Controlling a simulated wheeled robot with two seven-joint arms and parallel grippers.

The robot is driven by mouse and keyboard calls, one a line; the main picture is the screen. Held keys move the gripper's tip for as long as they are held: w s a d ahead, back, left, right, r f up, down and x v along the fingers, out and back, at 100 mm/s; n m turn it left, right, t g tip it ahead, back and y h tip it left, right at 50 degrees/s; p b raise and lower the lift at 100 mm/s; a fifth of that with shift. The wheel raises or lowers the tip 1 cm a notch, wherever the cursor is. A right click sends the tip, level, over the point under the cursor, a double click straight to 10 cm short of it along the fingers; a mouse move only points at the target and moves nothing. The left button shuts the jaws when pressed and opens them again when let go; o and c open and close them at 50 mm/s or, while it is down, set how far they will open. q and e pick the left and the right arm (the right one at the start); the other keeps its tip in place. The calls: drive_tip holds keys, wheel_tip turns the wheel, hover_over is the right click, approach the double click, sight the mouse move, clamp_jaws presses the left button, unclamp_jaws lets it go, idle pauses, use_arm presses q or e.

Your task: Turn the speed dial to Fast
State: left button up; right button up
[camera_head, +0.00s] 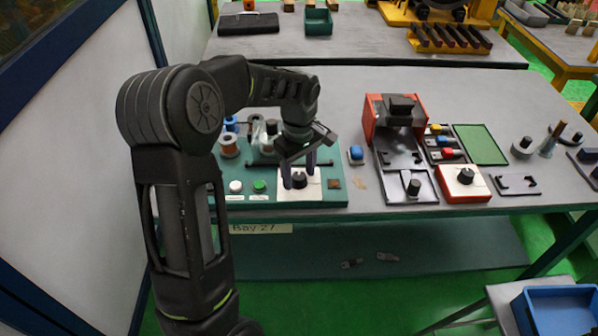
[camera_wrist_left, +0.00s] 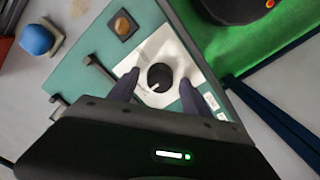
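The speed dial is a round black knob (camera_head: 299,180) on a white plate (camera_head: 312,191) at the front of a green board (camera_head: 329,200). The knob also shows in the left wrist view (camera_wrist_left: 160,77), with a short pale mark at its lower left edge. The dial's lettering is too small to read. My left gripper (camera_head: 299,172) is above the plate, pointing down. In the left wrist view my left gripper (camera_wrist_left: 159,78) is open, one finger on each side of the knob, with visible gaps. My right gripper is in neither view.
White (camera_head: 236,186) and green (camera_head: 260,186) buttons sit left of the dial; a brown square part (camera_head: 334,184) sits right. Wire spools (camera_head: 229,145) stand behind. A blue-topped button (camera_head: 356,154) and red machine (camera_head: 384,110) stand further right.

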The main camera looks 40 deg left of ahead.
use_arm(q)
clamp_jaws()
idle(0.4)
drive_tip(key=shift+m, duration=0.4)
drive_tip(key=m, duration=0.4)
drive_tip(key=shift+b, duration=0.35)
drive_tip(key=m, duration=0.4)
drive_tip(key=shift+m, duration=0.3)
drive_tip(key=m, duration=0.4)
drive_tip(key=shift+w+r+m+b, duration=0.1)
drive_tip(key=shift+m+b, duration=0.2)
drive_tip(key=shift+m, duration=2)
